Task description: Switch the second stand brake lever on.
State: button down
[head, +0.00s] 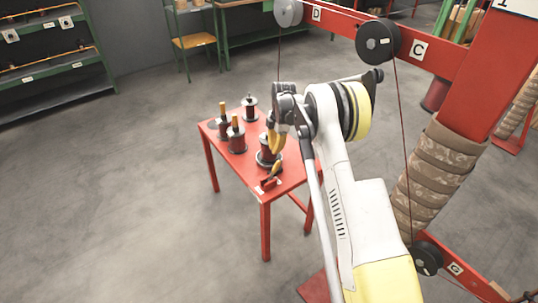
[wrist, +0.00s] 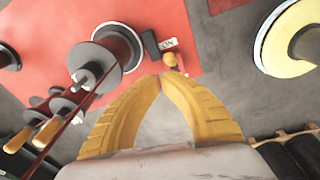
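My gripper (head: 277,148) is above the front right part of a red table (head: 212,135) in the head view. In the wrist view its two yellow curved fingers (wrist: 160,78) come together at the tips, with nothing seen between them. A small lever with an orange-yellow knob (wrist: 170,60) is just beyond the fingertips, by a white ON label (wrist: 168,43) and a black part (wrist: 151,43). I cannot tell whether the fingertips touch it. In the head view an orange-yellow handle (head: 275,169) sits at the table's front corner, below the gripper.
Dark red spools with grey flanges stand on the table; one (wrist: 120,42) is left of the lever in the wrist view. Two carry upright yellow handles (head: 235,121). A red frame (head: 480,75) with black pulleys (head: 378,42) stands at right. The floor left of the table is clear.

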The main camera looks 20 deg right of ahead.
jog(key=shift+w+d+r+p, duration=0.15)
jog(key=shift+d+r+p, duration=0.05)
jog(key=shift+d+r, duration=0.4)
jog(key=shift+w+d+r+p, duration=0.15)
jog(key=shift+d+r+p, duration=0.05)
jog(key=shift+d+r, duration=0.35)
jog(key=shift+f, duration=0.1)
jog(key=s+a+r+m+t, duration=0.1)
jog(key=s+a+r+m, duration=0.15)
jog(key=s+r, duration=0.4)
jog(key=s+a+r+m+t+h, duration=0.15)
jog(key=s+r+m, duration=0.25)
jog(key=r, duration=0.6)
jog(key=s+a+r+m+t+y, duration=0.1)
jog(key=s+a+r+m, duration=0.3)
jog(key=r, duration=0.5)
jog(key=s+a+r+m+t, duration=0.1)
jog(key=s+r+m, duration=0.1)
jog(key=s, duration=0.5)
jog(key=s+r+m, duration=0.2)
jog(key=s, duration=0.5)
jog(key=s+a+f+m+t, duration=0.1)
jog(key=s+f+m, duration=0.1)
jog(key=s, duration=0.4)
jog(key=s+f+m+t, duration=0.1)
jog(key=s+f+m, duration=0.1)
jog(key=s, duration=0.4)
jog(key=shift+a+f+m+h, duration=0.2)
jog(key=shift+a+m+h, duration=0.15)
jog(key=shift+a+m, duration=0.1)
